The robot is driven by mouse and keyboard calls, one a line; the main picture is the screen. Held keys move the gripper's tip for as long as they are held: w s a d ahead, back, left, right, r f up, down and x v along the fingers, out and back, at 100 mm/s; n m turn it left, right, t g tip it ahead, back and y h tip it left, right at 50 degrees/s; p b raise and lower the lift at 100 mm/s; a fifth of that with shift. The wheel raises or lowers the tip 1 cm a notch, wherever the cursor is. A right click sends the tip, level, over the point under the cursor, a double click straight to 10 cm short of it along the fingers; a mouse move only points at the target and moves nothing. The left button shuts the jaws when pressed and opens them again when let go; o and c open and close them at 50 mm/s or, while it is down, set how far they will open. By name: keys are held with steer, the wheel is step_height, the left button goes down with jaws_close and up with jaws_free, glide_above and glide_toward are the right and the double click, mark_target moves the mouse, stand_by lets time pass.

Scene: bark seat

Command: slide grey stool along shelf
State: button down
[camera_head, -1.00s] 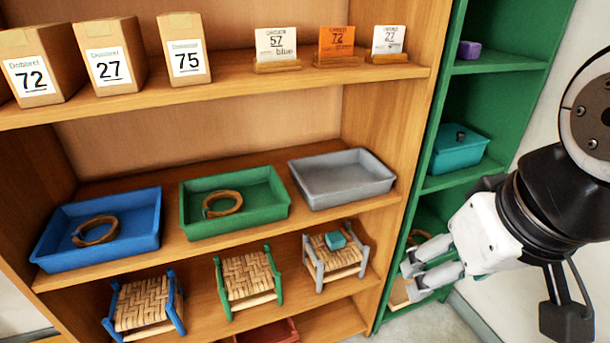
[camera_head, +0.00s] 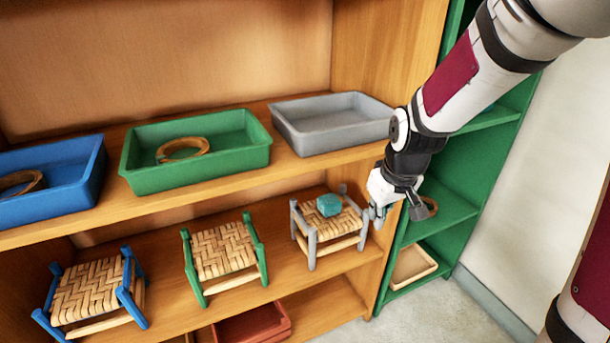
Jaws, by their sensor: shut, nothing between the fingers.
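The grey stool (camera_head: 333,226) has grey legs and a woven seat. It stands upright at the right end of the lower wooden shelf (camera_head: 290,277), with a small teal block (camera_head: 329,205) on its seat. My gripper (camera_head: 376,221) is shut and empty, pointing down just right of the stool, by the shelf's right side panel. I cannot tell whether its fingertips touch the stool. The green stool (camera_head: 222,258) stands to the left of the grey one with a gap between them. The blue stool (camera_head: 95,294) is farther left on the same shelf.
On the shelf above are a blue tray (camera_head: 68,201) and a green tray (camera_head: 147,180), each with a brown ring, and an empty grey tray (camera_head: 335,138). A red tray (camera_head: 262,327) sits below. A green cabinet (camera_head: 470,180) stands to the right.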

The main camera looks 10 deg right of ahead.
steer(key=shift+y, duration=0.4)
steer(key=shift+w+d+r+b+x, duration=0.25)
steer(key=shift+w+b+x, duration=1.05)
steer(key=shift+x, duration=3.6)
steer(key=shift+w+d+r+b+x, duration=0.25)
steer(key=shift+b+x, duration=2.2)
steer(key=shift+x, duration=2.5)
steer(key=shift+w+d+r+b+x, duration=0.1)
steer(key=shift+w+d+b+x, duration=0.4)
steer(key=shift+b+x, duration=2.9)
steer(key=p+x, duration=0.3)
steer(key=shift+w+a, duration=0.15)
steer(key=shift+a, duration=0.05)
steer(key=shift+w, duration=0.15)
steer(key=w, duration=0.2)
steer(key=w+a, duration=0.1)
steer(key=w, duration=0.2)
steer(key=w+a+p, duration=0.1)
steer(key=w, duration=0.1)
steer(key=shift+w, duration=0.2)
